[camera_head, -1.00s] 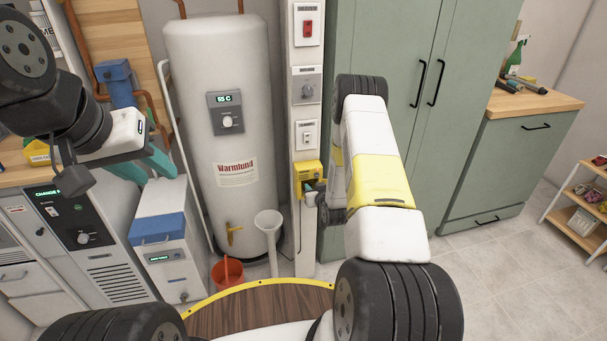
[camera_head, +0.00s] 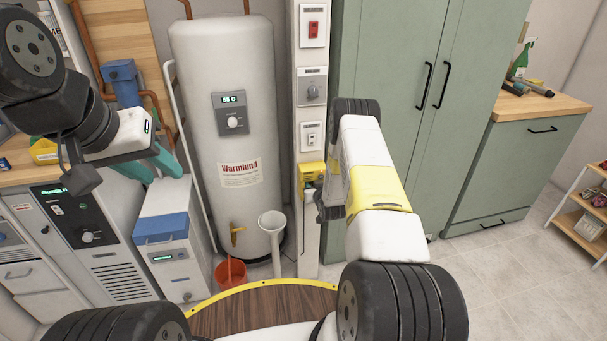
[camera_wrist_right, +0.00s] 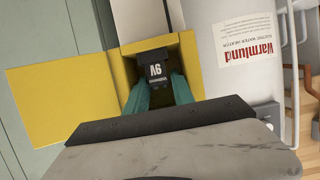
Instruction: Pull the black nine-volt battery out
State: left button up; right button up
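The black nine-volt battery (camera_wrist_right: 156,68) shows its "9V" label in the right wrist view. It sits in the opening of a yellow box (camera_wrist_right: 118,62), whose yellow flap (camera_wrist_right: 58,92) stands open to the left. My right gripper (camera_wrist_right: 158,82) is at the box, with its teal fingers on either side of the battery's near part. I cannot tell whether they press on it. In the head view the yellow box (camera_head: 311,171) is on the white post, and my right arm hides much of the gripper. My left gripper (camera_head: 158,172) is open and empty at the left.
A white water heater (camera_head: 225,130) stands left of the post (camera_head: 308,135), with green cabinets (camera_head: 400,120) to the right. A funnel (camera_head: 272,222) and a red bucket (camera_head: 230,272) are below. Switches are mounted above the yellow box.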

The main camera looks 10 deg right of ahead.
grip_shut()
jog(key=shift+r, duration=0.1)
